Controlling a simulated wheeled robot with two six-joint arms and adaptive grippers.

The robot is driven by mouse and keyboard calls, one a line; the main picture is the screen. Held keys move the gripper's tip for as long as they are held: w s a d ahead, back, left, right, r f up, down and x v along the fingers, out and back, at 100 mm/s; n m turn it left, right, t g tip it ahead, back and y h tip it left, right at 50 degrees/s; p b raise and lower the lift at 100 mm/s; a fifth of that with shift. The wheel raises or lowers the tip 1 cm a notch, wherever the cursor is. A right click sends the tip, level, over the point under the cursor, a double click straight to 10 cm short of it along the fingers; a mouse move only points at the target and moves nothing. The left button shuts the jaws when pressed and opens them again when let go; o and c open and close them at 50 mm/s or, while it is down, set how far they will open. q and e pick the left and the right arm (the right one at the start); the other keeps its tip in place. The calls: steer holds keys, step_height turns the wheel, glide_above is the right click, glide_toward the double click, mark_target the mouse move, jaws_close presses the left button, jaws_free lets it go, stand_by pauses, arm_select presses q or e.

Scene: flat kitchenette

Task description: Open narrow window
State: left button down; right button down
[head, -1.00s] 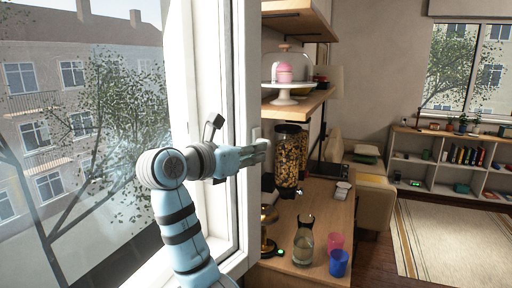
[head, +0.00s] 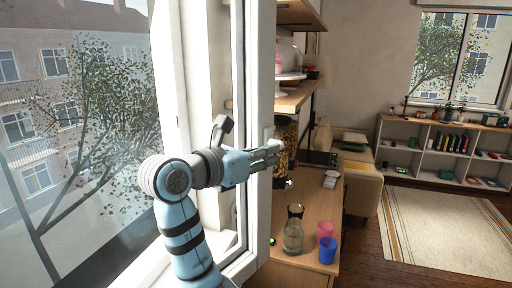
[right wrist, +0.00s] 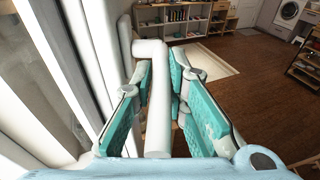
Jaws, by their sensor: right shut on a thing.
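The narrow window's white frame (head: 259,60) stands upright in the middle of the head view, seen nearly edge-on. My right gripper (head: 272,157) reaches across to its handle side. In the right wrist view a white bar handle (right wrist: 158,105) runs between the teal finger pads of my right gripper (right wrist: 160,85), which is shut on it. In the head view the handle is mostly hidden by the fingers. My left gripper is not in view.
Right of the window, a wooden counter (head: 315,215) holds a glass carafe (head: 293,236), a pink cup (head: 325,229), a blue cup (head: 328,250) and a jar (head: 285,140). Wooden shelves (head: 300,97) hang above. Open floor with a rug (head: 440,230) lies farther right.

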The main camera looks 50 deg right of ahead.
steer(key=shift+s, duration=0.15)
steer(key=c, duration=1.5)
jaws_free()
